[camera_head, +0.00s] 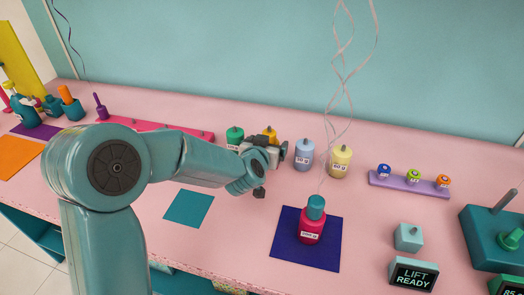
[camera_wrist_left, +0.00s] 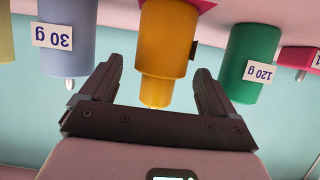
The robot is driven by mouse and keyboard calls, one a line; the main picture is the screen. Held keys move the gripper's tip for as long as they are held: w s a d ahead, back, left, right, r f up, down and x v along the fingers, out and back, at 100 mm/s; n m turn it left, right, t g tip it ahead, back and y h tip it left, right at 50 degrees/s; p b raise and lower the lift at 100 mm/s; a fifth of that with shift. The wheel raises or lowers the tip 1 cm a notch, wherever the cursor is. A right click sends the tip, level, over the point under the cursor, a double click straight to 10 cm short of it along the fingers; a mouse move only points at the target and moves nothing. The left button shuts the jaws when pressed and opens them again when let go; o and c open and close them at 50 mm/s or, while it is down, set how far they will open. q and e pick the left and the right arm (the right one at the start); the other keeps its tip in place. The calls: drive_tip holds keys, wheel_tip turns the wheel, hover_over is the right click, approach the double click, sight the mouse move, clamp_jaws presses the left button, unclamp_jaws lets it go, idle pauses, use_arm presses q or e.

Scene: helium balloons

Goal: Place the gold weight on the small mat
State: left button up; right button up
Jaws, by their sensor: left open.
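The gold weight (camera_head: 270,132) stands in the back row on the pink table, partly hidden behind my left gripper (camera_head: 276,146). In the left wrist view the gold weight (camera_wrist_left: 166,40) appears upside down, between and just beyond the fingers of my left gripper (camera_wrist_left: 158,72). Those fingers are spread apart, with gaps on both sides of the weight. The small teal mat (camera_head: 189,208) lies bare at the front, left of and below my gripper. My right gripper is in neither view.
The green 120 g weight (camera_wrist_left: 248,62) and the blue 30 g weight (camera_wrist_left: 68,40) flank the gold one. A pale yellow weight (camera_head: 340,160) stands further right. A red weight (camera_head: 311,226) with ribbons above it stands on the navy mat (camera_head: 284,250).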

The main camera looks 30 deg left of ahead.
use_arm(q)
drive_tip(key=v, duration=0.9)
drive_tip(key=shift+s+r, duration=0.2)
drive_tip(key=shift+s, duration=0.1)
drive_tip(key=shift+s, duration=0.1)
